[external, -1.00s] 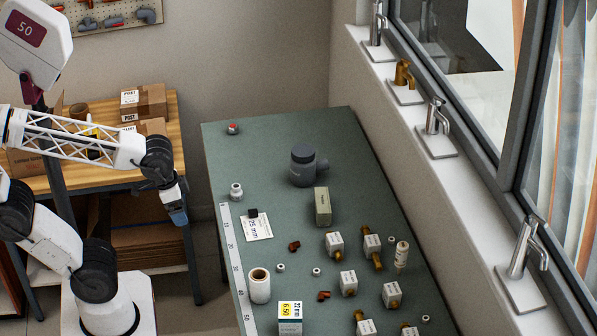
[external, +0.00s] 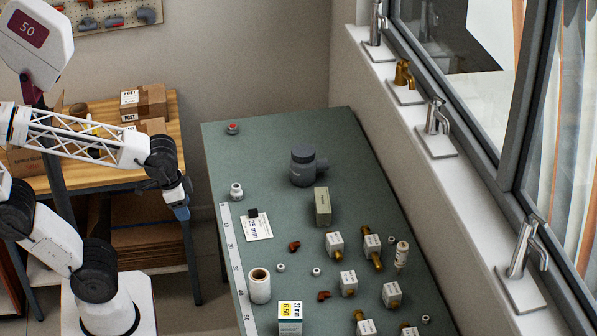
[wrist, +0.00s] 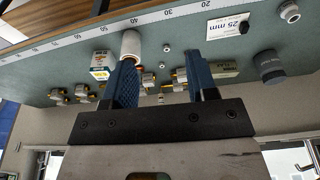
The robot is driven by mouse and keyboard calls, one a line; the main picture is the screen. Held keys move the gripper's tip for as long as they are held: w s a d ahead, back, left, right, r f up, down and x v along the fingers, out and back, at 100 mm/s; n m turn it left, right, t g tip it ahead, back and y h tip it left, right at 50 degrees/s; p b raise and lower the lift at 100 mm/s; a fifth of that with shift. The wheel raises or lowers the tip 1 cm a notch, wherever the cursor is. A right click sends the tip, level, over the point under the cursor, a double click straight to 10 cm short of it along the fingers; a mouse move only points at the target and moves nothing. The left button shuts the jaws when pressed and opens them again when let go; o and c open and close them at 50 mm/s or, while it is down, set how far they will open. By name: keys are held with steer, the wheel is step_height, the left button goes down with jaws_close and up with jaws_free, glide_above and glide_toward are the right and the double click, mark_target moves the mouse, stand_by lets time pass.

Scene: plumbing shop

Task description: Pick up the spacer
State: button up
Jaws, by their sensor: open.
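No part is plainly labelled as the spacer. A small black block (external: 252,213) sits on a white card marked 25 mm (external: 258,230) near the left side of the green bench; both also show in the wrist view, the block (wrist: 243,28) at the card's edge. Several small white ring-like pieces, such as one near the middle (external: 317,271), lie apart on the bench. My gripper (external: 181,212) is beyond the bench's left edge, pointing downward, away from all these parts. In the wrist view its blue fingers (wrist: 160,58) are spread with nothing between them.
A ruler strip (external: 234,265) runs along the bench's left edge. A white roll (external: 260,286), a yellow-labelled box (external: 290,318), a dark grey fitting (external: 304,166), an olive box (external: 323,207) and several tagged brass valves (external: 372,246) stand on the bench.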

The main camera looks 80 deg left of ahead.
steer(key=w+f+m+g, duration=0.1)
steer(key=w+f+m, duration=0.4)
steer(key=w, duration=0.8)
steer(key=m+g, duration=0.2)
steer(key=m, duration=0.3)
glide_toward(281, 266)
steer(key=shift+s+f, duration=0.3)
steer(key=shift+s, duration=0.2)
steer(key=shift+w+f, duration=0.3)
steer(key=shift+f, duration=1.3)
steer(key=shift+f, duration=2.6)
jaws_close()
